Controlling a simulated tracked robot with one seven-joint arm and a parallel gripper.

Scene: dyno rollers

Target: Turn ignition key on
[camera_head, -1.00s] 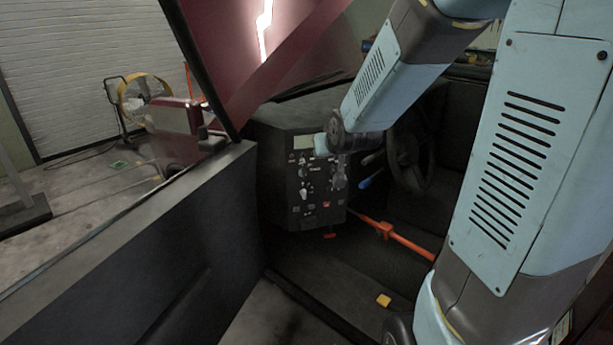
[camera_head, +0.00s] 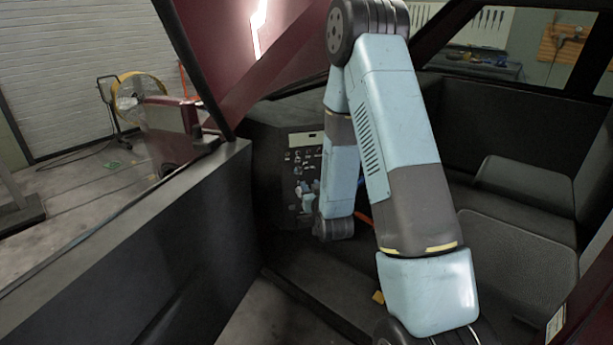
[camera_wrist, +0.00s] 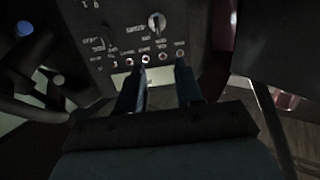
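The dark control panel (camera_head: 288,152) stands in the cab left of my arm, with its lower part hidden by the arm. In the wrist view the panel (camera_wrist: 120,32) shows a silver key-like switch (camera_wrist: 156,22) near the top edge and a row of small round sockets or buttons (camera_wrist: 146,59) below it. I cannot tell surely whether this switch is the ignition key. My gripper (camera_wrist: 157,80) has two dark fingers spread apart, with nothing seen between them. The fingertips lie over the panel's row of buttons, below the silver switch in the picture. Contact cannot be judged.
A dark steering wheel (camera_wrist: 22,65) is at the left of the wrist view; my arm hides it in the head view. A grey door sill (camera_head: 130,235) runs along the left. Black seats (camera_head: 515,250) fill the right. A small yellow piece (camera_head: 378,297) lies on the floor.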

